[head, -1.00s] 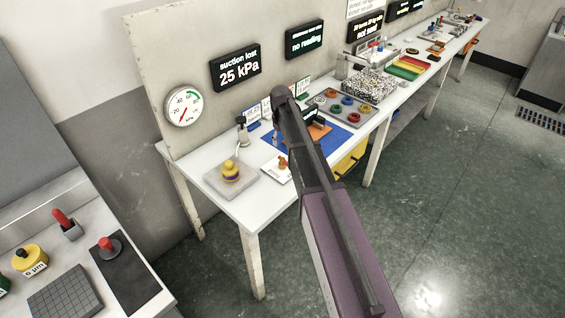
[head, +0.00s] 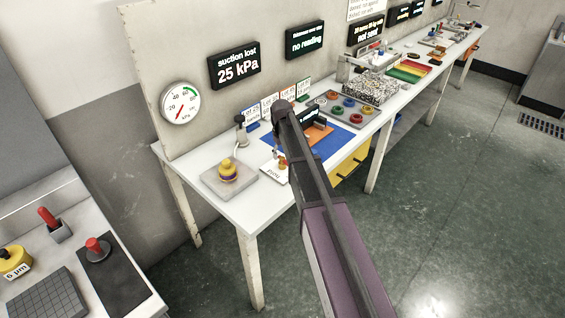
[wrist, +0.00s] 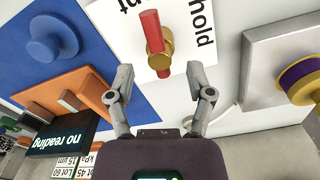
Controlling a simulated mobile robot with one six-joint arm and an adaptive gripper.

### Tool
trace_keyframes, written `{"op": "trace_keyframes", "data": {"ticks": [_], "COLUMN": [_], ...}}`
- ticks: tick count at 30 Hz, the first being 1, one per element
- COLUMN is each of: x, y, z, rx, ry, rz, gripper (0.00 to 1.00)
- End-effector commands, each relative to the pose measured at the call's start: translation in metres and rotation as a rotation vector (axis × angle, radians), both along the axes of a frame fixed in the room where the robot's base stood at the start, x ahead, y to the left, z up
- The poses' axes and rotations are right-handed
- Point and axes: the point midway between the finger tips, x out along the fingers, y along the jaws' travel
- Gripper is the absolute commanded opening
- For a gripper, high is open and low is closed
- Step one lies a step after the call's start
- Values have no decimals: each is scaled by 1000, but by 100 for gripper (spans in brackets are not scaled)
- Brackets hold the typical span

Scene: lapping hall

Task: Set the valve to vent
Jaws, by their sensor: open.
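The valve (wrist: 158,46) has a red bar handle on a brass body, mounted on a white plate (wrist: 112,30). The plate carries the word "hold" to the right of the valve and a partly cut-off word ending in "nt" to the left. The red handle lies nearly up and down in the wrist view, between the two words. My gripper (wrist: 160,82) is open and empty, its two fingers on either side of the handle's near end and apart from it. In the head view the valve (head: 282,162) is small and partly hidden by my arm.
A yellow and purple knob (head: 227,170) stands on a grey plate beside the valve. A blue mat (wrist: 60,62) with an orange block (wrist: 68,92) and a "no reading" display (wrist: 60,132) lies on the other side. The wall display (head: 235,66) reads "suction lost 25 kPa".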

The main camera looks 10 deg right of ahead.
Motion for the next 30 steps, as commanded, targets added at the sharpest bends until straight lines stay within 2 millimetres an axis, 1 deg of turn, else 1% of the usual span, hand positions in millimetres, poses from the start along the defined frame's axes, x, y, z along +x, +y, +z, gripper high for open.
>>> {"op": "trace_keyframes", "data": {"ticks": [1, 9, 24, 26, 27, 29, 30], "x": [0, 0, 0, 0, 0, 0, 0], "y": [0, 0, 0, 0, 0, 0, 0], "z": [-8, -21, -23, -23, -23, -23, -23], "rx": [0, 0, 0, 0, 0, 0, 0], "ry": [0, 0, 0, 0, 0, 0, 0], "rz": [0, 0, 0, 0, 0, 0, 0], "gripper": [68, 68, 68, 50, 38, 20, 8]}}
